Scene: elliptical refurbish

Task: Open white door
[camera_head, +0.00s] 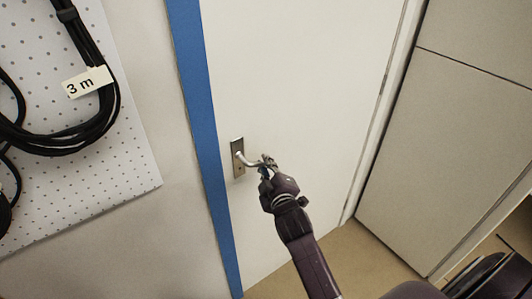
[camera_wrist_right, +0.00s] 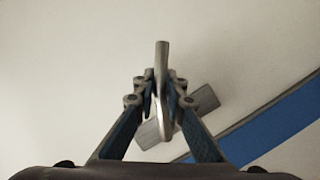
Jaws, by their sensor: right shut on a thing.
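The white door (camera_head: 300,80) fills the middle of the head view, beside a blue frame strip (camera_head: 205,130). It looks closed. A metal lever handle (camera_head: 246,161) sits on a metal plate (camera_head: 238,172) near the door's left edge. My right gripper (camera_head: 267,164) is at the lever's free end. In the right wrist view, its two fingers (camera_wrist_right: 161,92) are on either side of the lever (camera_wrist_right: 161,60) and shut on it. The plate (camera_wrist_right: 205,99) shows behind the fingers. My left gripper is not in view.
A pegboard (camera_head: 135,150) with coiled black cables (camera_head: 105,120) and a "3 m" label hangs on the wall at left. A grey cabinet (camera_head: 440,140) stands at right, close to the door's right side. A strip of brown floor (camera_head: 375,260) is visible below.

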